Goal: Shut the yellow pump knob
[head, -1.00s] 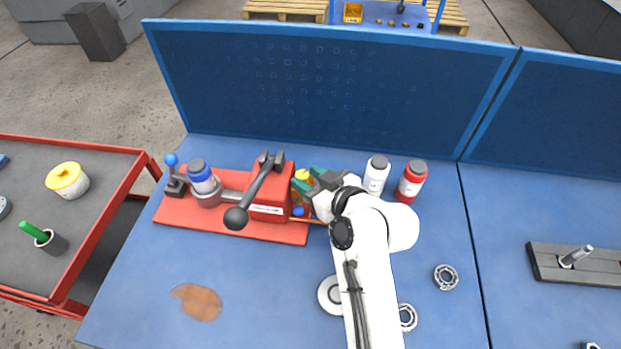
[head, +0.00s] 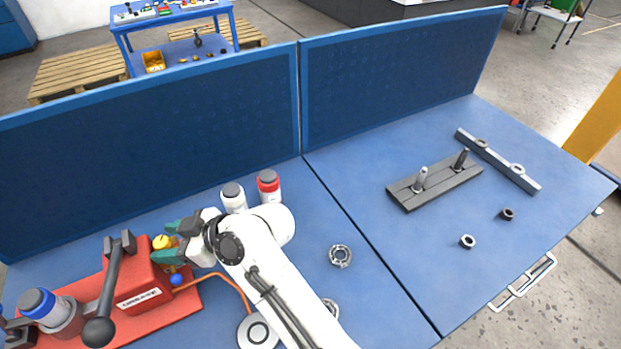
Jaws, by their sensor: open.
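The yellow pump knob (head: 161,242) sits at the right end of the red pump unit (head: 141,291) on the blue bench. My gripper (head: 170,243) has green fingertips spread apart, one behind the knob and one in front of it. The knob lies between or just beside the fingertips; whether they touch it cannot be told. A small blue ball (head: 177,280) is just below the front fingertip. The pump's black lever (head: 110,285) stands to the left of the knob.
A white bottle (head: 233,199) and a red-capped bottle (head: 269,188) stand behind my arm. An orange hose (head: 222,277) runs from the pump under my arm. Metal rings (head: 340,256) lie to the right.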

